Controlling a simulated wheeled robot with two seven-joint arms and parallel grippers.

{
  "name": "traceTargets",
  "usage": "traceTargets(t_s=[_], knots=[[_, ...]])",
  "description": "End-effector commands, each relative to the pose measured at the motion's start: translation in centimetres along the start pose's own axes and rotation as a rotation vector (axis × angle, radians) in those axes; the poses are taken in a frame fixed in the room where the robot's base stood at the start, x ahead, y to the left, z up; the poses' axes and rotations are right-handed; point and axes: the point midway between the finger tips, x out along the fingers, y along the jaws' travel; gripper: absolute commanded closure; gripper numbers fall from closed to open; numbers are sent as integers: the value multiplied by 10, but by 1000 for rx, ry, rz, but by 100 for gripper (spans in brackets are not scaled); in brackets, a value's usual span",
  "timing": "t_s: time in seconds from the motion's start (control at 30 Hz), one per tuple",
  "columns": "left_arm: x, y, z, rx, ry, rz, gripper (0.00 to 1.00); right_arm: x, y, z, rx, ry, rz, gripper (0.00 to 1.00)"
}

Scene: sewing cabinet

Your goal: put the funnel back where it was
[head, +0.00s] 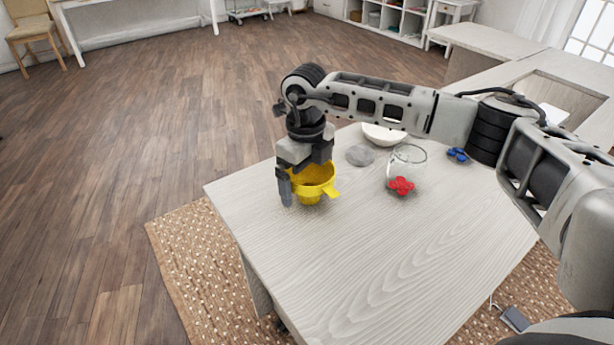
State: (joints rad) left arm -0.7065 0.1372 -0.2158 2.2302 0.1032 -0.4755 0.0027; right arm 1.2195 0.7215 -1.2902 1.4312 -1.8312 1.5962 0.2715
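The yellow funnel (316,185) is near the left part of the pale wooden table (370,260), wide mouth up and with a tab pointing right. My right gripper (295,185) comes down over its left side. One dark finger shows outside the funnel's left rim; the other is hidden, so I cannot tell whether the gripper is closed on the rim. I cannot tell whether the funnel's bottom touches the table. My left gripper is not in view.
A clear glass jar (408,155) stands right of the funnel, with a red knobbed piece (401,186) in front. A grey disc (360,155), a white bowl (384,137) and a blue piece (457,154) are farther back. The table's front is clear.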

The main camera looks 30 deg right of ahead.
Motion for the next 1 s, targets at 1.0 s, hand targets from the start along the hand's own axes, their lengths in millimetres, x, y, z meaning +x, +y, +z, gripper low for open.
traceTargets(t_s=[1.0], knots=[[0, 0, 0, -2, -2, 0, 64, -121, 0, 0, 0, -2, 0, 0]])
